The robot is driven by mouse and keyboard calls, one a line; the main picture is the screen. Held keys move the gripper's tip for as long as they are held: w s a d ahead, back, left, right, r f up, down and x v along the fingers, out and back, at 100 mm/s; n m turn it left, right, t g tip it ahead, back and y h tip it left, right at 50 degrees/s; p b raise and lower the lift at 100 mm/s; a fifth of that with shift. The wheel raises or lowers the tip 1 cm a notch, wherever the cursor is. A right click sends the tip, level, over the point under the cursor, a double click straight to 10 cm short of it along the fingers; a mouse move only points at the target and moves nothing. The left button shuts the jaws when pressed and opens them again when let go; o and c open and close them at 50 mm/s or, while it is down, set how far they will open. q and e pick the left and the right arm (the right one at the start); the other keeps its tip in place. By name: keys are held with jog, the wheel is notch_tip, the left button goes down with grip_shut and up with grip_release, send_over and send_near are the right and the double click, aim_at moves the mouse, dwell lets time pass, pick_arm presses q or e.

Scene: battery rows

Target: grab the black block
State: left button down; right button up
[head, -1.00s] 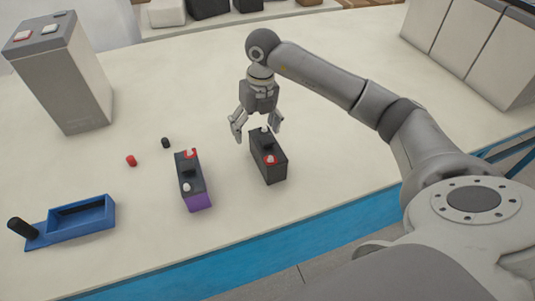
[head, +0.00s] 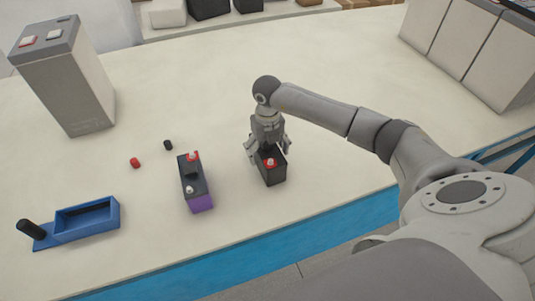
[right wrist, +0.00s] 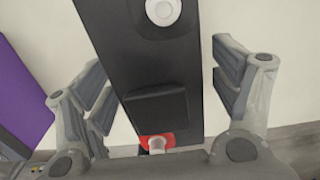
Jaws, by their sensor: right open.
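The black block (head: 272,173) stands upright on the white table in the head view, a battery-like box with a red-ringed terminal on top. My right gripper (head: 267,156) is over its far part, with its fingers lowered on either side. In the right wrist view the block's dark top (right wrist: 150,70) lies between the open fingers of my right gripper (right wrist: 165,95). It shows a white terminal at one end and a red one at the other. Gaps show between the fingers and the block. My left gripper is not in view.
A black and purple battery (head: 195,183) stands just left of the block. A red cap (head: 135,162) and a black cap (head: 168,145) lie further left. A blue tray (head: 62,238) is at the front left. A tall grey battery (head: 72,90) stands behind. The table's middle is clear.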

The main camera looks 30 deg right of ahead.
jog(key=shift+f, duration=0.15)
grip_shut()
jog(key=shift+w, duration=0.2)
dwell(0.5)
